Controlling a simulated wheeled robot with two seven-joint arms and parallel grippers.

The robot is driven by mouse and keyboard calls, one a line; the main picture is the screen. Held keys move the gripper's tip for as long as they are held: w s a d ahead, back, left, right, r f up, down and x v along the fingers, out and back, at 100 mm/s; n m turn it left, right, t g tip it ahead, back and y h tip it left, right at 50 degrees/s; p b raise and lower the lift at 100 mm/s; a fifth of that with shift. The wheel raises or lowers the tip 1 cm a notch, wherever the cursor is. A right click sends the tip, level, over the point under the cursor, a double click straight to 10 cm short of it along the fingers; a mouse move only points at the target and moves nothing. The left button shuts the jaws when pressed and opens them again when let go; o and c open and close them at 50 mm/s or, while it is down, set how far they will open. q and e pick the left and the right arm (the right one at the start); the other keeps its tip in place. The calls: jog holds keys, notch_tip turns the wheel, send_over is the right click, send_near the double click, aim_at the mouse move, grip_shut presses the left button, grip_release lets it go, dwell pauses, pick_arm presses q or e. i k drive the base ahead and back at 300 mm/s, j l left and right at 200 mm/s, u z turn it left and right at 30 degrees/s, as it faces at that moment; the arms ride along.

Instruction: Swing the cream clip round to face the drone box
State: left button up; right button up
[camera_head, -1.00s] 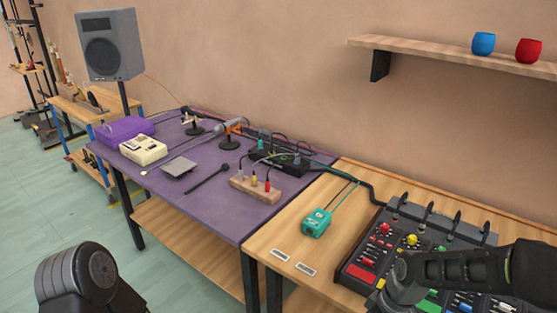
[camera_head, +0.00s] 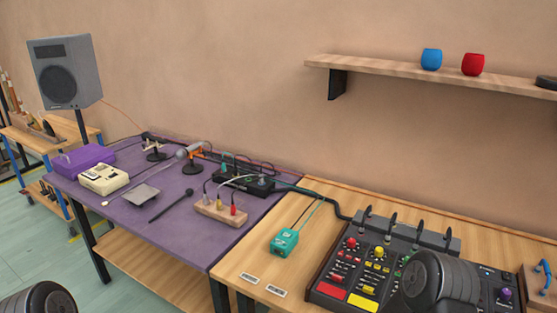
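A small cream clip (camera_head: 154,144) sits on a short dark stand at the back of the purple table; its exact facing is too small to tell. Beside it an orange clip (camera_head: 190,154) on another stand holds a grey microphone. No box is clearly marked as the drone box. A teal box (camera_head: 284,242) with a cable lies on the wooden table, and a black box (camera_head: 244,183) with cables lies at the back of the purple table. Dark links of my arms show at the bottom left and bottom right. Neither gripper's fingers are in view.
The purple table (camera_head: 140,220) also holds a purple case (camera_head: 84,160), a cream recorder (camera_head: 103,177), a grey plate (camera_head: 138,195), a dark handheld stick (camera_head: 171,206) and a wooden jack block (camera_head: 221,212). A mixer (camera_head: 345,298) fills the wooden table's right. A speaker (camera_head: 66,73) stands behind.

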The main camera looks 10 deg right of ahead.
aim_at(158, 145)
jog(key=i+l+z, duration=0.15)
jog(key=l+z, duration=0.2)
jog(key=i+l+z, duration=0.15)
jog(key=z, duration=0.25)
jog(key=u, duration=2.8)
jog(key=i+l, duration=0.1)
jog(key=i, duration=1.75)
